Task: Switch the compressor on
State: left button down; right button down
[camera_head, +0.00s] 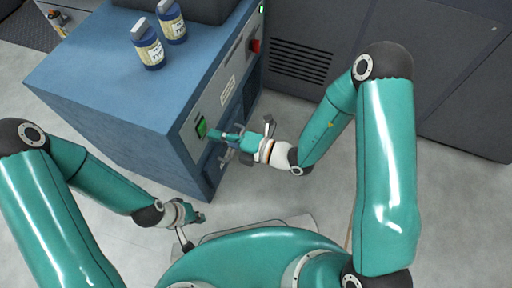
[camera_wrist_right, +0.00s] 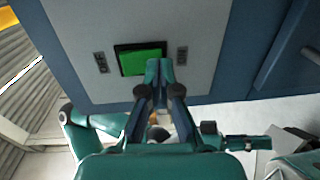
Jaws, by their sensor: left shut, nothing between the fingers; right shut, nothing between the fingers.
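The compressor's blue cabinet (camera_head: 110,75) has a grey front panel (camera_head: 222,92) with a green rectangular switch (camera_head: 201,128) in a black frame near its lower left end. A red knob (camera_head: 255,45) sits farther along the panel. My right gripper (camera_head: 214,135) is shut and empty, with its fingertips just in front of the green switch. In the right wrist view the fingertips (camera_wrist_right: 159,68) overlap the lower right part of the green switch (camera_wrist_right: 137,60); I cannot tell whether they touch it. My left gripper (camera_head: 199,216) is shut and empty, low in front of the cabinet.
Two labelled blue bottles (camera_head: 147,47) (camera_head: 172,21) stand on the cabinet top. A small green light (camera_head: 262,9) shows at the panel's far end. A dark grey cabinet with a vent grille (camera_head: 301,61) stands to the right. Grey floor lies between them and me.

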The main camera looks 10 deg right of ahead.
jog(key=f+p+v, duration=0.2)
jog(key=v, duration=1)
jog(key=shift+s+d+f+p, duration=0.2)
jog(key=shift+d+f+p, duration=0.15)
jog(key=shift+d+p, duration=0.1)
